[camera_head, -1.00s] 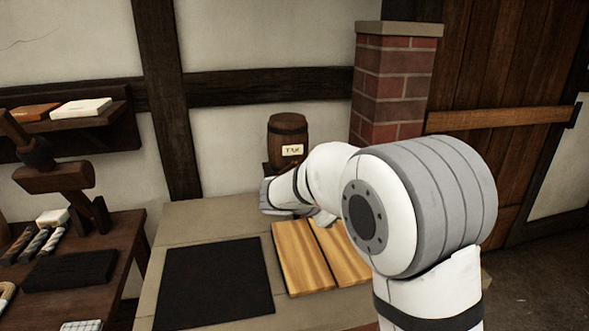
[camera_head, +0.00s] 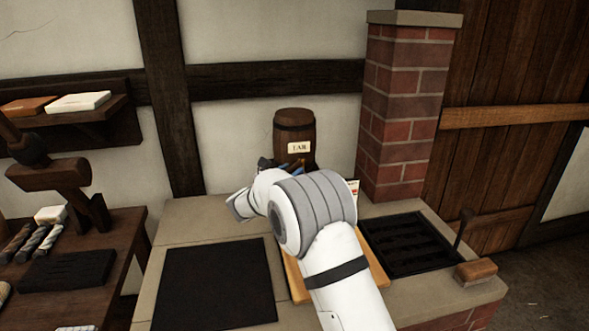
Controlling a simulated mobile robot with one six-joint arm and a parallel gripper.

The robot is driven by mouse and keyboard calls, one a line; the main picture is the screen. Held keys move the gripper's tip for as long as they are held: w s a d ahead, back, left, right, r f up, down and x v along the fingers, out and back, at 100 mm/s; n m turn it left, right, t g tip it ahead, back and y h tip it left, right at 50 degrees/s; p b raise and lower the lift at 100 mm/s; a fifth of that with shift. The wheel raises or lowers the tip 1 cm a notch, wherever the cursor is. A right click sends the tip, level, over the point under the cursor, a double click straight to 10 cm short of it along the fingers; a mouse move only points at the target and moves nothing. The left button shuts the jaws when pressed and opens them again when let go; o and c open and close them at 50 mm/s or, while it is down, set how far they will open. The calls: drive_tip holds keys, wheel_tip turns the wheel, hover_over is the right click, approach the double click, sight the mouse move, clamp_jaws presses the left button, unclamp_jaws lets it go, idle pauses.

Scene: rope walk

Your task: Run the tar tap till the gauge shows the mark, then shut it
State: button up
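The tar barrel (camera_head: 294,128), dark wood with a pale "TAR" label, stands at the back of the stone-topped hearth bench against the wall. My arm reaches toward the barrel's lower front and hides the tap area. My gripper (camera_head: 268,163) is only partly seen as a dark shape just in front of the barrel's lower left side. Whether its fingers are open or shut, or touch the tap, cannot be seen. A small blue part shows beside it. A white card with red marks (camera_head: 353,187) shows to the right of my arm; whether it is the gauge is unclear.
A black mat (camera_head: 215,285) lies on the bench's left part. A wooden board (camera_head: 296,284) is partly behind my arm. A black grate (camera_head: 408,243) with an upright handle is at the right, near the brick pillar (camera_head: 403,110). A tool table (camera_head: 110,255) stands at the left.

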drive_tip(key=shift+w+d, duration=0.4)
drive_tip(key=shift+w, duration=0.2)
clamp_jaws()
